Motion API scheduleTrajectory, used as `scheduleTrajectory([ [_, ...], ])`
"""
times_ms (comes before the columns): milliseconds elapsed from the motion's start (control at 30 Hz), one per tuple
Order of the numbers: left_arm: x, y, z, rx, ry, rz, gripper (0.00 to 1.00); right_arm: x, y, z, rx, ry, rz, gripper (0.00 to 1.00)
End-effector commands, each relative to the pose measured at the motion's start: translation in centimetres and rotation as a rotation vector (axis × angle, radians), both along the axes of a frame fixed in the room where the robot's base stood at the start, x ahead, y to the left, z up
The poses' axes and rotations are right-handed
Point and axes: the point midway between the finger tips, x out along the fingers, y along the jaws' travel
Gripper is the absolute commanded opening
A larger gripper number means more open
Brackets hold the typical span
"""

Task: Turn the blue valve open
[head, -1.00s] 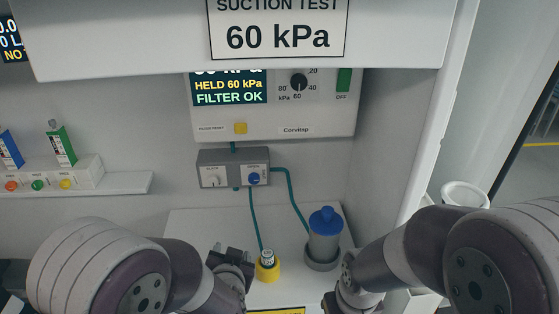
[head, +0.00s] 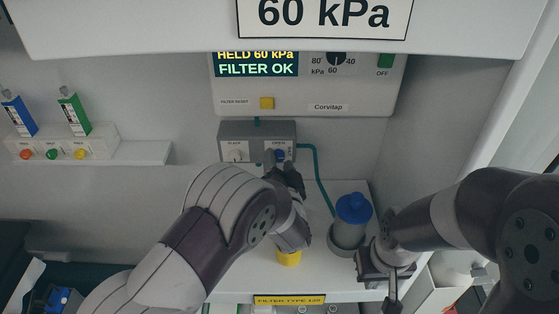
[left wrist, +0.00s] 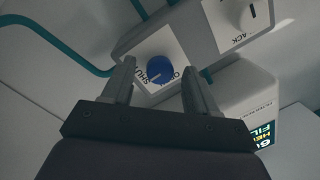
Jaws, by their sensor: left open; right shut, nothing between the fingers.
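The blue valve (head: 280,154) is a round knob on the right half of the grey box below the suction unit. In the left wrist view the blue valve (left wrist: 160,68) sits on a white plate lettered SHUT and OPEN; its exact setting I cannot tell. My left gripper (head: 281,166) is open at the valve and partly covers it in the head view. In the left wrist view my left gripper (left wrist: 158,75) has its fingers on either side of the knob, with no clear contact. My right gripper (head: 392,296) is shut and empty, low at the right.
A white knob (head: 236,155) sits left of the valve on the same box. Teal tubes (head: 318,180) run from the box. A blue-topped canister (head: 352,212) stands right of my left gripper. A yellow-based fitting (head: 289,258) is below my left wrist. An overhanging panel (head: 160,25) is above.

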Motion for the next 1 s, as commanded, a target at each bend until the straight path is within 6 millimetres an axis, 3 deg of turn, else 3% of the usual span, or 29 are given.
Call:
scheduleTrajectory([
  [267,0.3,0.0,0.0,-0.001,-0.001,-0.001,0.59,0.0,0.0,0.0,0.000,0.000,0.000,0.00],
  [433,0.3,0.0,0.0,-0.001,-0.001,-0.001,0.03,0.0,0.0,0.0,0.000,0.000,0.000,0.00],
  [767,0.3,0.0,-0.1,-0.033,0.001,-0.001,0.03,0.0,0.0,-0.3,0.000,0.000,0.000,0.00],
  [1000,0.3,0.0,-0.2,-0.168,0.000,-0.002,0.03,0.0,0.0,-1.1,0.000,0.000,0.000,0.00],
])
